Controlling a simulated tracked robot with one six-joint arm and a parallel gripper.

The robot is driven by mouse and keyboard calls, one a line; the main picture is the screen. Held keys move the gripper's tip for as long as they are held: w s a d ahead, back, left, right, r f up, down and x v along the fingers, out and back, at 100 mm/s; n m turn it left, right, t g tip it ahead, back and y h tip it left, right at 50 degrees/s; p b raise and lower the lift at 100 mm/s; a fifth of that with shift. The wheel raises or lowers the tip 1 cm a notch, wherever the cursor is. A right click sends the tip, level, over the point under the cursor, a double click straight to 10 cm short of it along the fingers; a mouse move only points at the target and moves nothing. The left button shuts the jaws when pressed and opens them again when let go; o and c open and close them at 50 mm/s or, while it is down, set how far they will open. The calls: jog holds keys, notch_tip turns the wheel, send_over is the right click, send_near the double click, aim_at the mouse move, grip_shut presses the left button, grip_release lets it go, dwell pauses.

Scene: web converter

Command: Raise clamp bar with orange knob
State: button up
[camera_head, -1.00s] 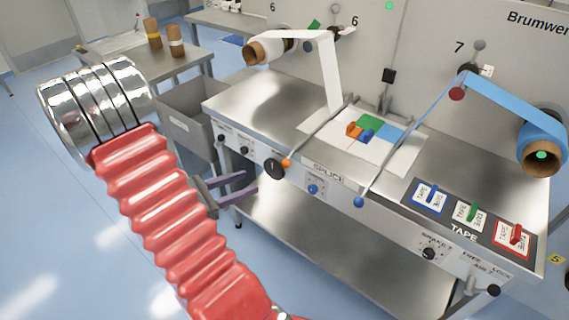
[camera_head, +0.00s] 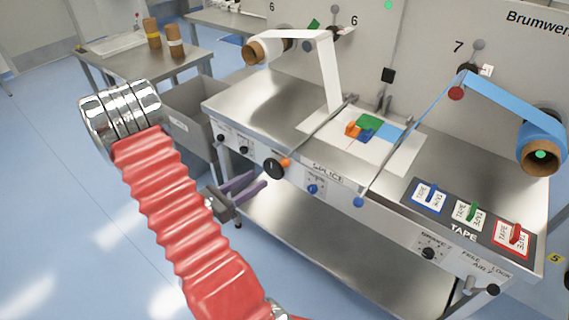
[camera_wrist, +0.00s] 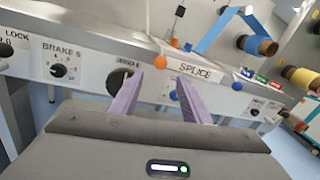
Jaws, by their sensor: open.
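The orange knob (camera_head: 285,162) is at the front end of a thin metal clamp bar (camera_head: 318,131). The bar slants back over the splice table, lying low over its surface. My gripper (camera_head: 259,180) is in front of the table's front panel, below and left of the orange knob in the head view. Its purple fingers are apart with nothing between them. In the wrist view the orange knob (camera_wrist: 160,62) shows just above the gap between the fingertips (camera_wrist: 160,76). The knob and the fingers look apart.
A large black dial (camera_head: 273,168) sits on the panel beside the orange knob. A second bar with a blue knob (camera_head: 358,202) stands to the right. White web runs down from a roll (camera_head: 270,48). A grey bin (camera_head: 182,108) stands left of the table.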

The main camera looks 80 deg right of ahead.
aim_at(285, 162)
jog(key=x, duration=1.3)
jog(key=shift+d, duration=0.15)
jog(key=shift+c, duration=0.6)
grip_shut()
